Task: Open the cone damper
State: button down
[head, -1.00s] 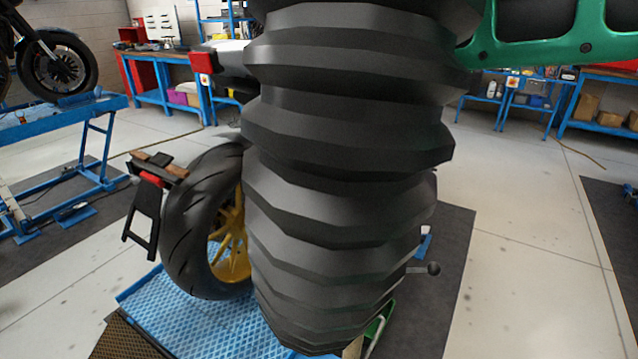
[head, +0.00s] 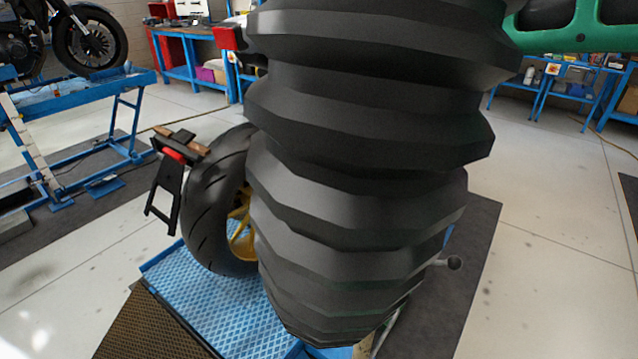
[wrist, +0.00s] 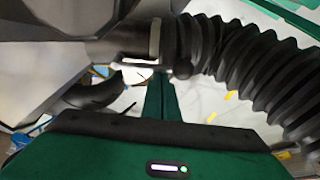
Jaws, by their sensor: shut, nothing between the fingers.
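In the wrist view, a wide grey cone (wrist: 55,55) fills the upper left and narrows to the right into a dark pipe joint. A pale flat bar (wrist: 155,38) stands at that joint, with a small dark rounded end (wrist: 182,70) near it. I cannot tell for sure which part is the damper's handle. My gripper (wrist: 160,82) is shut and empty, its green fingers pointing up just below the joint. I cannot tell if they touch it. In the head view my gripper and the cone are not visible; a large black ribbed hose (head: 360,170) blocks the middle.
The ribbed hose also runs down the wrist view's right side (wrist: 260,75). Behind it in the head view are a motorcycle wheel (head: 215,210), a blue lift platform (head: 215,290) and a ball-ended lever (head: 453,263). Open floor (head: 560,210) lies to the right.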

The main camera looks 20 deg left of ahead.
jog(key=shift+d, duration=0.2)
dwell(0.4)
notch_tip(320, 180, up, 11)
jog(key=shift+a, duration=0.25)
dwell(0.4)
jog(key=shift+f, duration=0.15)
